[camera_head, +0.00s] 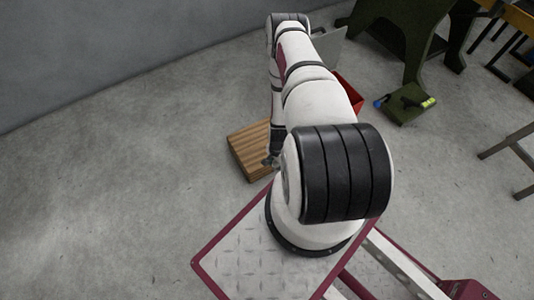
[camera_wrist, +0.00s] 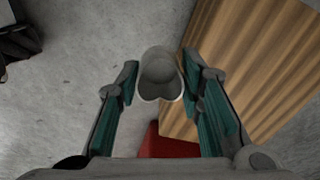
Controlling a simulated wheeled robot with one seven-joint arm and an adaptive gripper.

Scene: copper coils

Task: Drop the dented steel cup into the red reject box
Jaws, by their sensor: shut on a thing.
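The grey steel cup (camera_wrist: 160,77) sits between the two teal-padded fingers of my gripper (camera_wrist: 160,64) in the wrist view. My gripper is shut on it. The cup's rim looks uneven on the near side. The red reject box (camera_wrist: 168,146) shows partly in the wrist view, below the cup and between the fingers. In the head view only a strip of the red box (camera_head: 349,92) shows to the right of my arm. The cup is hidden behind my arm there, and my gripper shows only as a dark bit beside the wooden block.
A striped wooden block (camera_head: 248,150) stands on the grey floor; it fills the upper right of the wrist view (camera_wrist: 255,65). A dark green stand (camera_head: 408,35) and a low green platform with tools (camera_head: 408,104) are at the right. The floor at left is clear.

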